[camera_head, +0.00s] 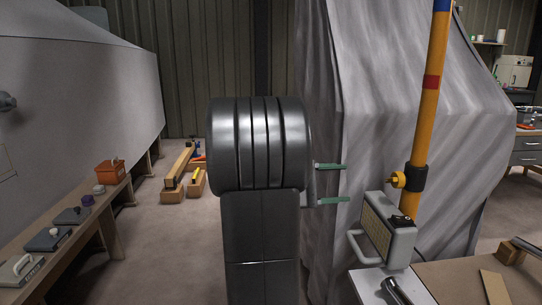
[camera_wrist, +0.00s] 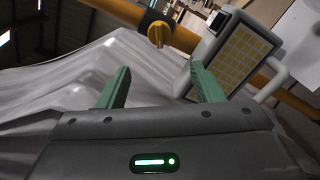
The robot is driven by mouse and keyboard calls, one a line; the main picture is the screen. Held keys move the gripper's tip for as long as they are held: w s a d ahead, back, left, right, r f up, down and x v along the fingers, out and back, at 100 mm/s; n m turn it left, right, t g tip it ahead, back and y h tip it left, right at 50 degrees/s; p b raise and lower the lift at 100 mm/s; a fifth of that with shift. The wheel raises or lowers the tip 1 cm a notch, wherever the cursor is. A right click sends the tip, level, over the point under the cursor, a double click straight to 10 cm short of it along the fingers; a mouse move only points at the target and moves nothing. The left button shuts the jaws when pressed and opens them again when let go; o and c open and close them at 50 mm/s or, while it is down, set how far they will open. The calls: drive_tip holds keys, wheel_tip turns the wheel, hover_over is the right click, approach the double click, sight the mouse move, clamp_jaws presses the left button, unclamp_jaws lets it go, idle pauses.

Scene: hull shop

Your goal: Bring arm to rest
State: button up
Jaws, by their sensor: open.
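My gripper (camera_head: 332,183) points to the right in the head view, with its two green fingers apart and nothing between them. In the wrist view my gripper (camera_wrist: 160,87) also shows open and empty, with the grey sheeting behind it. My dark arm fills the middle of the head view and hides part of the floor and the sheeting. The fingers are in front of the grey draped sheeting (camera_head: 400,90); I cannot tell how far away it is.
An orange pole (camera_head: 428,95) with a yellow knob (camera_head: 398,180) stands right of my gripper. A workbench (camera_head: 455,278) is at the lower right. A long bench (camera_head: 105,205) with several cases runs along the left.

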sight(389, 179)
drive_tip(key=d, duration=0.9)
drive_tip(key=w+d+b, duration=0.1)
drive_tip(key=d, duration=0.3)
drive_tip(key=shift+d, duration=0.3)
drive_tip(key=shift+d+f+m+b, duration=0.15)
drive_tip(key=shift+m+b, duration=0.15)
drive_tip(key=shift+b, duration=0.25)
drive_tip(key=shift+w+m+b, duration=0.1)
drive_tip(key=shift+m+b, duration=0.65)
drive_tip(key=shift+m, duration=0.35)
drive_tip(key=m+b, duration=0.1)
drive_tip(key=m, duration=0.2)
drive_tip(key=m+b, duration=0.1)
drive_tip(key=m, duration=0.1)
drive_tip(key=shift+r+m+b, duration=0.25)
drive_tip(key=shift+m+b, duration=0.05)
drive_tip(key=m, duration=0.5)
drive_tip(key=shift+r+b, duration=0.2)
drive_tip(key=shift+b, duration=0.1)
drive_tip(key=m, duration=0.3)
drive_tip(key=shift+r+p, duration=0.1)
drive_tip(key=shift+p, duration=0.3)
drive_tip(key=shift+m, duration=0.5)
drive_tip(key=shift+s, duration=0.2)
